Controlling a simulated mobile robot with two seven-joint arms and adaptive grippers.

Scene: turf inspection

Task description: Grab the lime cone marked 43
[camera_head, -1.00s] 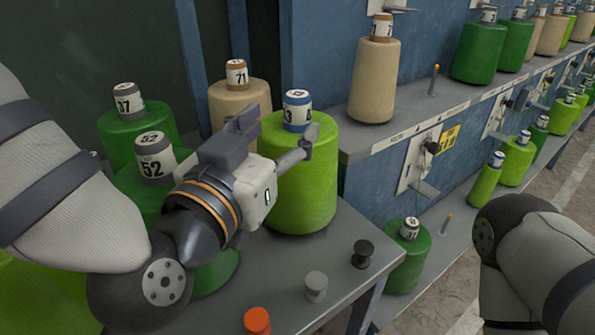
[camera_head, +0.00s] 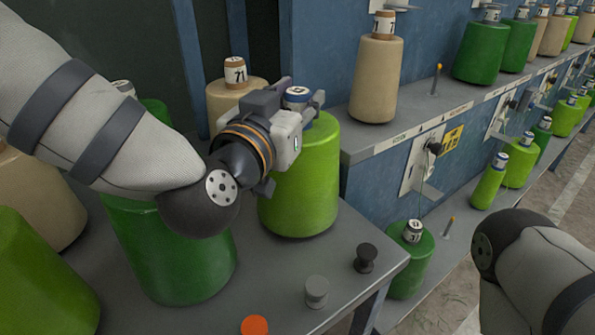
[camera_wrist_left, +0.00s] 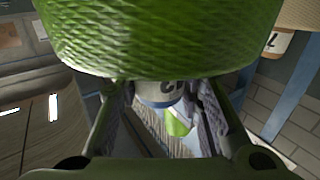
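The lime cone (camera_head: 303,190) stands upright on the grey table, with a white tube top banded in blue (camera_head: 297,92). Its number is mostly hidden now; the wrist view shows only part of a character. My left gripper (camera_head: 304,98) is at the top of this cone, its fingers on either side of the tube. In the left wrist view the lime cone (camera_wrist_left: 160,40) fills the top, and its tube (camera_wrist_left: 160,93) sits between my open fingers (camera_wrist_left: 165,100), with gaps beside it. My right gripper is out of view.
A beige cone marked 71 (camera_head: 228,92) stands close behind. A dark green cone (camera_head: 175,255) is at the left, under my arm. Black (camera_head: 365,257), grey (camera_head: 317,291) and orange (camera_head: 255,325) spools stand near the table's front. A beige cone (camera_head: 375,80) stands on the shelf at right.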

